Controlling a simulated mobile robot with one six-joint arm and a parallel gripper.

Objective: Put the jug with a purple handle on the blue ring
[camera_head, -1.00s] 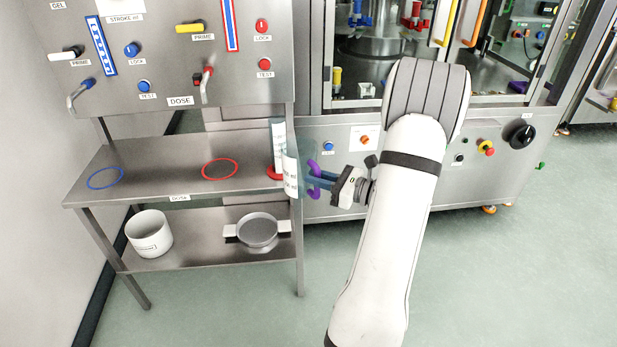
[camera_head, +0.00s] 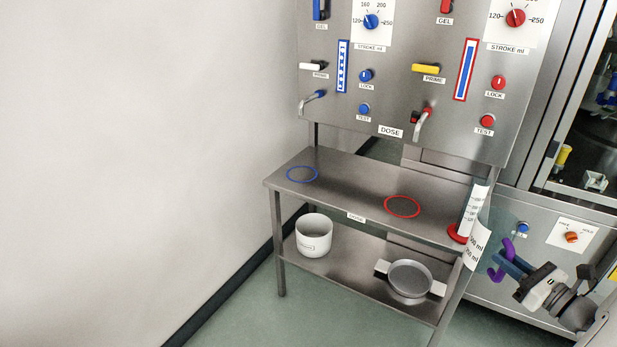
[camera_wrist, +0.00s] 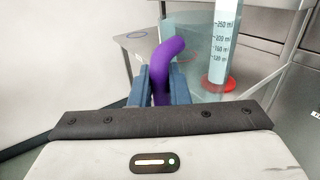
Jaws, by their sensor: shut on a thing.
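The clear jug (camera_head: 478,247) shows its printed label and its purple handle (camera_head: 495,272). My gripper (camera_head: 508,264) is shut on the purple handle and holds the jug off the right end of the bench. In the wrist view the handle (camera_wrist: 168,55) stands between the blue fingers of my gripper (camera_wrist: 160,85), and the see-through jug (camera_wrist: 190,42) is just beyond. The blue ring (camera_head: 302,174) lies empty at the left of the bench's upper shelf; it also shows in the wrist view (camera_wrist: 137,35).
A red ring (camera_head: 402,207) lies on the same shelf (camera_head: 345,190). A graduated cylinder with a red base (camera_head: 457,233) stands at the shelf's right end, close behind the jug. A spout (camera_head: 312,100) hangs over the blue ring. A white pot (camera_head: 314,238) and a pan (camera_head: 410,279) are below.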

